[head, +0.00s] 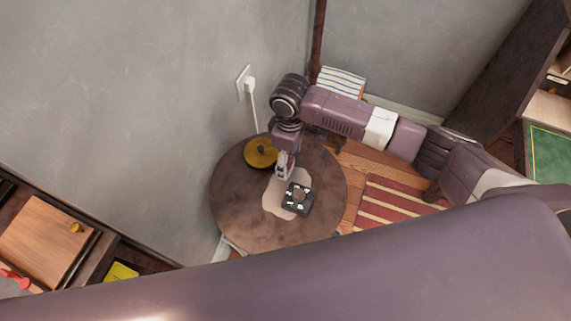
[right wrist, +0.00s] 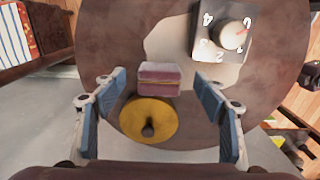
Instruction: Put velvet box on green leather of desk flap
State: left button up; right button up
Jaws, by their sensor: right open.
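The velvet box, a small pink-purple block (right wrist: 159,79), is on the round dark table (head: 235,212). In the right wrist view it lies between the fingertips of my right gripper (right wrist: 160,76), with a gap on each side. The right gripper (head: 285,166) is open and points down at the table in the head view, where it largely hides the box. The green leather (head: 550,152) of the desk flap shows at the far right of the head view. My left gripper is not in view.
A yellow round lid-like object with a knob (head: 261,152) stands beside the gripper; it also shows in the wrist view (right wrist: 148,120). A dark box with a numbered dial (head: 298,198) sits on a pale patch. The wall is close behind. A striped rug (head: 390,200) lies right.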

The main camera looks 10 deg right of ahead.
jog(key=shift+f, duration=1.45)
jog(key=shift+c, duration=0.6)
jog(key=c, duration=1.3)
jog(key=shift+o, duration=0.2)
jog(key=shift+r, duration=0.15)
